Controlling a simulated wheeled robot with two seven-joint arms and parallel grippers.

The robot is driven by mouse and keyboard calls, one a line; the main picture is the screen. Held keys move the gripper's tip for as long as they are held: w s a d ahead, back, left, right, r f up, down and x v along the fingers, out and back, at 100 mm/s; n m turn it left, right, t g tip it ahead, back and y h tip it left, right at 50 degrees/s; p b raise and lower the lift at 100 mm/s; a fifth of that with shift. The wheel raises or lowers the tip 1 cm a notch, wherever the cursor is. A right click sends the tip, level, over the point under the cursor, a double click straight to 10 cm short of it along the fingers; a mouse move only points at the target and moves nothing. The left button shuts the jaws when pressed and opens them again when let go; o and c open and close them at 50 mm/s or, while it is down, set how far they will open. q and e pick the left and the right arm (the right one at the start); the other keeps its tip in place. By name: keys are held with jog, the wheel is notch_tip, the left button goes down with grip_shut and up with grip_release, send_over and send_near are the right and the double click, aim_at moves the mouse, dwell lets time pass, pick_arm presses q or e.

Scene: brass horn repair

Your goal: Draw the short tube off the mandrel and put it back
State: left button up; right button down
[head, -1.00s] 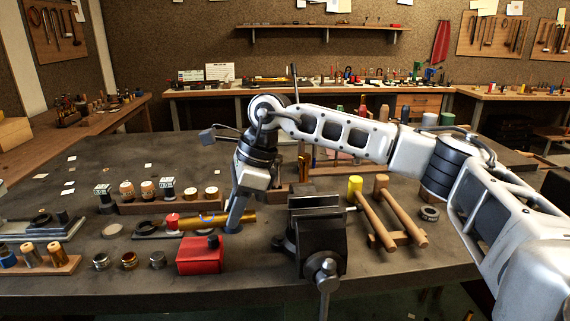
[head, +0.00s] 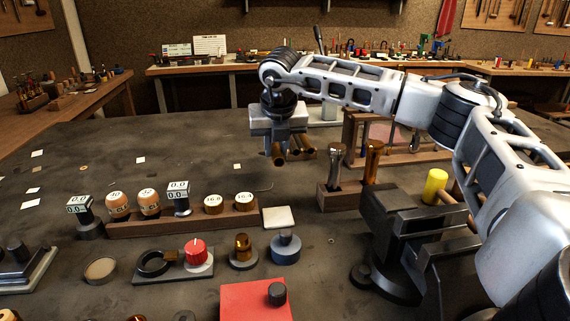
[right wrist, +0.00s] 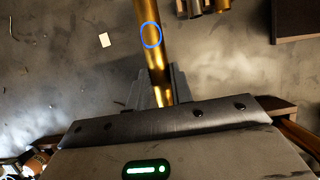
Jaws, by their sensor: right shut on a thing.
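My right gripper (head: 284,143) is shut on a brass tube (head: 278,156), held above the back part of the bench. In the right wrist view the tube (right wrist: 155,62) runs up between the fingers and carries a thin blue ring (right wrist: 151,35). In the head view the gripper hides much of it. To its right, a steel post (head: 337,163) and a brass post (head: 373,160) stand upright in a wooden block (head: 345,196). I cannot tell which thing is the mandrel. My left gripper is not in view.
A dark vise (head: 400,225) stands at right, near a yellow-headed mallet (head: 435,186). A wooden rack (head: 135,228) with labelled pieces, a red knob (head: 195,250), two small stands and a red box (head: 250,300) fill the front left. The bench's back left is mostly clear.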

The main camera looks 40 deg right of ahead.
aim_at(277, 160)
jog(key=shift+f, duration=2.6)
jog(key=shift+f, duration=0.1)
jog(key=c, duration=1.2)
grip_release()
jog(key=shift+c, duration=0.2)
